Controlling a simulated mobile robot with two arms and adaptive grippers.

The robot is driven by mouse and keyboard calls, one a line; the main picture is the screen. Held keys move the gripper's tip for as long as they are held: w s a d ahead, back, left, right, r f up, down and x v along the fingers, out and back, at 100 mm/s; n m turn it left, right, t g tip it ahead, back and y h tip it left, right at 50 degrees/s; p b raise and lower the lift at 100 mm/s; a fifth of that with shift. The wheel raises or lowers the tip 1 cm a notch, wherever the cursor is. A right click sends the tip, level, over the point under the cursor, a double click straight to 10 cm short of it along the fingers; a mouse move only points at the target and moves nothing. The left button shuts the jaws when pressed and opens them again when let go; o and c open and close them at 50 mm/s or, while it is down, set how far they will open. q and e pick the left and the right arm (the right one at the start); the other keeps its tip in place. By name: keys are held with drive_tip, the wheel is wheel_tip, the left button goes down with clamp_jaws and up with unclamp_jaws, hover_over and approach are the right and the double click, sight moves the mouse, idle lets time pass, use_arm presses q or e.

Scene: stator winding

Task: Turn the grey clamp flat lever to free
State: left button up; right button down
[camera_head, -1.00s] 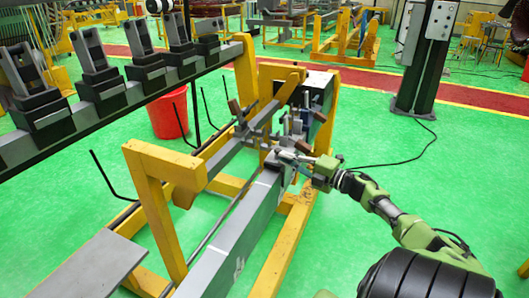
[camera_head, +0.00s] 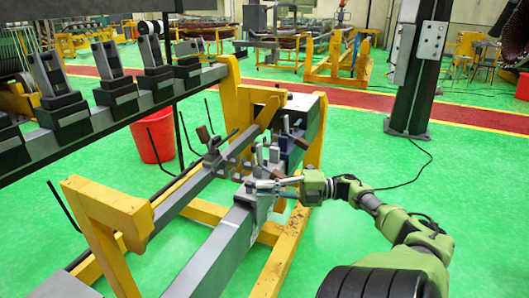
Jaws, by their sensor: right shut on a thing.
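The grey clamp (camera_head: 243,190) sits on top of the long grey beam (camera_head: 215,255), near the beam's far end. My right gripper (camera_head: 277,186) reaches in from the right at the clamp and is shut on its flat lever. The fingers and nearby metal parts hide most of the lever, so its exact angle is hard to tell. My left gripper is not in view.
Other clamp parts with brown-ended handles (camera_head: 205,133) stand close behind and left of my right gripper. A yellow frame (camera_head: 110,207) surrounds the beam. A red bucket (camera_head: 153,136) stands at left. Green floor right of the frame is open.

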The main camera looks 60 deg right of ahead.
drive_tip(key=c, duration=2.4)
unclamp_jaws()
drive_tip(key=shift+d, duration=0.1)
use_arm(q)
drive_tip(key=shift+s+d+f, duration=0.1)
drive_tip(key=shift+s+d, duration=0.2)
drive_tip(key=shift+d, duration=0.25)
use_arm(e)
drive_tip(key=v, duration=1.2)
drive_tip(key=shift+w+f, duration=0.1)
